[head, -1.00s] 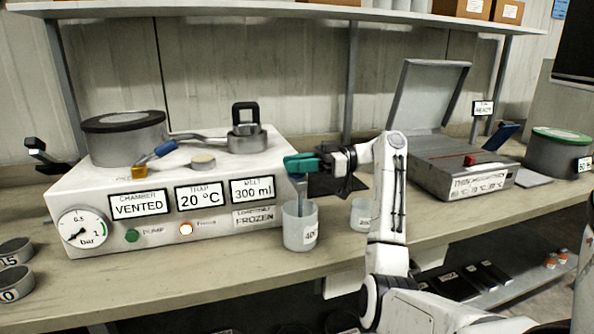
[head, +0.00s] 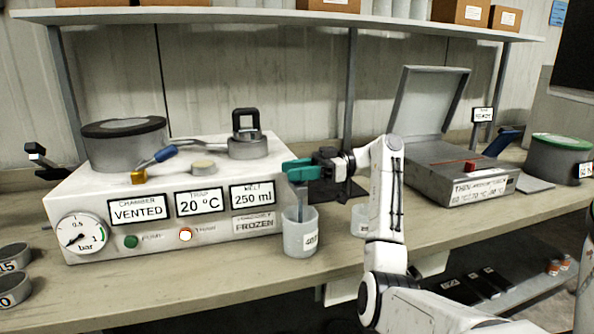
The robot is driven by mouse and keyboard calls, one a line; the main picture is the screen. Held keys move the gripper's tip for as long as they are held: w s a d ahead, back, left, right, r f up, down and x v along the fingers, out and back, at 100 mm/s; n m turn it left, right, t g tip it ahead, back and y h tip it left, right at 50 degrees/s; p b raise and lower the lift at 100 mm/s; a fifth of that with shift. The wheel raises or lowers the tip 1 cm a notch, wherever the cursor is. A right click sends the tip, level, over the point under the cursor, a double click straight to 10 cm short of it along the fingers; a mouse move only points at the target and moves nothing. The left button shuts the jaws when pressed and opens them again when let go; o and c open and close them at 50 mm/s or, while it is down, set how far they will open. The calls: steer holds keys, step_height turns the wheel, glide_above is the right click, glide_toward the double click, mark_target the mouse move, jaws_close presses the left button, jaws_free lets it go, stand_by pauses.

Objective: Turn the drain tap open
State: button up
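The drain tap has a green handle (head: 299,168) at the right front of the white unit (head: 90,185). The handle lies about level, its right end meeting my gripper (head: 320,164). My gripper's dark fingers appear shut on that end and partly hide it. A grey spout or stream (head: 302,204) runs down from the tap into a white beaker (head: 300,238) on the bench; I cannot tell which it is. The melt display (head: 252,196) reads 250 ml. The trap display (head: 200,202) reads 20 °C and the chamber display (head: 141,210) reads VENTED.
A second small beaker (head: 359,222) stands behind my arm. A grey instrument with a raised lid (head: 455,180) stands to the right, and a green-lidded tin (head: 560,158) beyond it. Small dishes (head: 12,288) sit at the left. The bench front (head: 200,290) is clear.

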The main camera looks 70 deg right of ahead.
steer(key=shift+s+d+r, duration=0.1)
steer(key=v, duration=1)
steer(key=shift+s+d+b, duration=0.15)
steer(key=shift+d+b, duration=0.05)
steer(key=shift+b, duration=0.25)
